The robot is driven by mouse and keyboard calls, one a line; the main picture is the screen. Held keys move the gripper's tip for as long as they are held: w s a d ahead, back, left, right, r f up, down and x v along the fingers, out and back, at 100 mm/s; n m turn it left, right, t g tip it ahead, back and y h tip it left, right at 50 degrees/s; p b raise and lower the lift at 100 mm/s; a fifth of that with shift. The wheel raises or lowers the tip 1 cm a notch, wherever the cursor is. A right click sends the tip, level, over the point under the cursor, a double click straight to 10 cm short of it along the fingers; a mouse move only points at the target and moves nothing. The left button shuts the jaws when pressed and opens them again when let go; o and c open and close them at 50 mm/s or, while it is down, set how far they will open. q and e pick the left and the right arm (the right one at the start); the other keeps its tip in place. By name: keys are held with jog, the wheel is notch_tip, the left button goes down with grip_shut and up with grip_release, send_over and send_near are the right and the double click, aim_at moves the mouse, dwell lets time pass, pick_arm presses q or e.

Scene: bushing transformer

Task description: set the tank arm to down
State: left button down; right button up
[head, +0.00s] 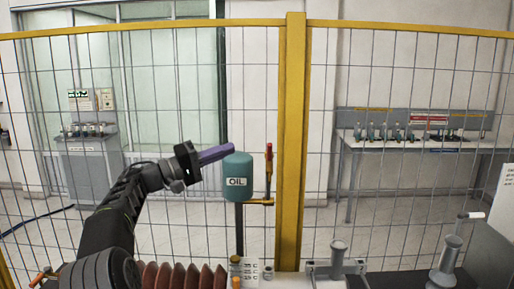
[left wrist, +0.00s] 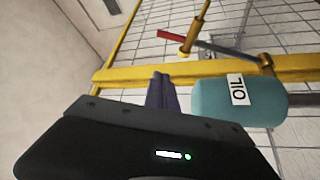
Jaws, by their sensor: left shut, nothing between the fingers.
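The teal oil tank (head: 238,178) with a white OIL label stands on a dark post in the head view. On its right a brass pipe (head: 260,202) carries an upright arm with a red end (head: 269,160), which points up. My left gripper (head: 228,149) has purple fingers, shut and empty, with the tips by the tank's upper left edge. In the left wrist view, the fingers (left wrist: 160,80) show beside the tank (left wrist: 240,101), and the red-ended arm (left wrist: 176,36) is beyond them. My right gripper is not in view.
A yellow fence post (head: 291,140) and wire mesh stand close behind the tank. Brown ribbed bushings (head: 180,277) and grey fittings (head: 338,262) line the bottom. Benches (head: 410,140) stand beyond the fence.

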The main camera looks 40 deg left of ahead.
pick_arm(q)
jog(key=x, duration=1)
jog(key=shift+s+d+f, duration=0.45)
jog(key=shift+s+d, duration=0.1)
jog(key=shift+d, duration=0.1)
jog(key=shift+s+d+f, duration=0.4)
jog(key=shift+s+d, duration=0.15)
jog(key=shift+d, duration=0.1)
jog(key=shift+d, duration=0.15)
